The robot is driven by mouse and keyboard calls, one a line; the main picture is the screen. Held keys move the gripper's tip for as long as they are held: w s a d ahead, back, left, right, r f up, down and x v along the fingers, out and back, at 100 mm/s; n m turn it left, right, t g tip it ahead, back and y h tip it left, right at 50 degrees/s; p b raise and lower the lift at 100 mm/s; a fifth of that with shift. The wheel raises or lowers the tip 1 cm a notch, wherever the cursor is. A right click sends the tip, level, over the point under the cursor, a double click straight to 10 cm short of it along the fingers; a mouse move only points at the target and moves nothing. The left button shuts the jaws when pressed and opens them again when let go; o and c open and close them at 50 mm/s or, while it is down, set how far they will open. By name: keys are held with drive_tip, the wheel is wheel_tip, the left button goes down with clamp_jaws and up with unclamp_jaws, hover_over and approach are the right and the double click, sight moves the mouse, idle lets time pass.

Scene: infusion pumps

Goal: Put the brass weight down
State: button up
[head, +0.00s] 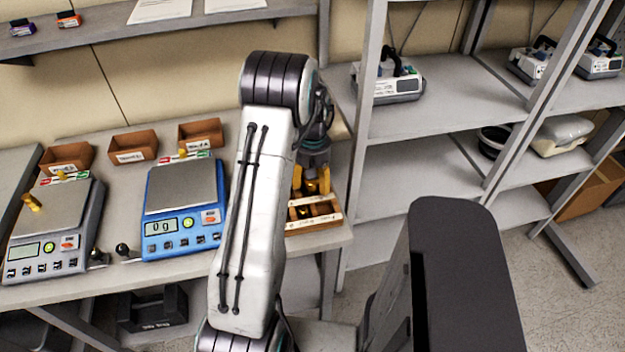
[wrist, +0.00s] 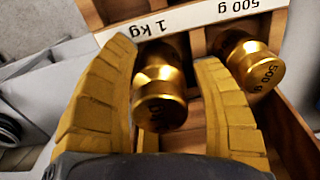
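A brass weight (wrist: 160,88) is between the two yellow fingers of my gripper (wrist: 165,54) in the wrist view, over the wooden weight box at the 1 kg label. The fingers are spread around it. A narrow gap shows by the right finger; the left finger overlaps or is close to its edge. Its base is hidden, so I cannot tell how it rests. In the head view my gripper (head: 311,181) points down over the wooden box (head: 327,219) at the table's right end. A second brass weight, marked 500 (wrist: 257,67), stands in the compartment labelled 500 g.
A blue scale (head: 181,187) reading 0 g stands left of my arm, its plate empty. A grey scale (head: 53,214) further left bears a brass weight (head: 32,203). Small brown bins (head: 133,147) line the table's back. Shelves with pumps (head: 388,82) stand to the right.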

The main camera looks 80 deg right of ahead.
drive_tip(key=shift+o, duration=0.3)
drive_tip(key=shift+r, duration=0.1)
wheel_tip(320, 180, up, 10)
drive_tip(key=shift+f+b, duration=0.15)
drive_tip(key=shift+b, duration=0.25)
drive_tip(key=shift+w+r+b, duration=0.1)
drive_tip(key=shift+r+b, duration=0.6)
drive_tip(key=shift+r, duration=0.5)
drive_tip(key=w+a+r+n+t+h, duration=0.1)
drive_tip(key=w+a+r+n, duration=0.25)
drive_tip(key=w+a, duration=0.7)
drive_tip(key=w+a+r+n, duration=0.35)
drive_tip(key=w+a, duration=0.45)
drive_tip(key=w, duration=0.5)
drive_tip(key=w+a+n+t, duration=0.1)
drive_tip(key=w+a+n, duration=0.1)
drive_tip(key=a, duration=1.1)
drive_tip(key=s+a+f+n+t, duration=0.1)
drive_tip(key=s+a+n, duration=0.1)
drive_tip(key=a, duration=0.5)
drive_tip(key=s+a+f+n+t+y, duration=0.1)
drive_tip(key=s+a+n, duration=0.1)
drive_tip(key=a, duration=0.5)
drive_tip(key=shift+s+n, duration=0.3)
drive_tip(key=shift+s, duration=0.3)
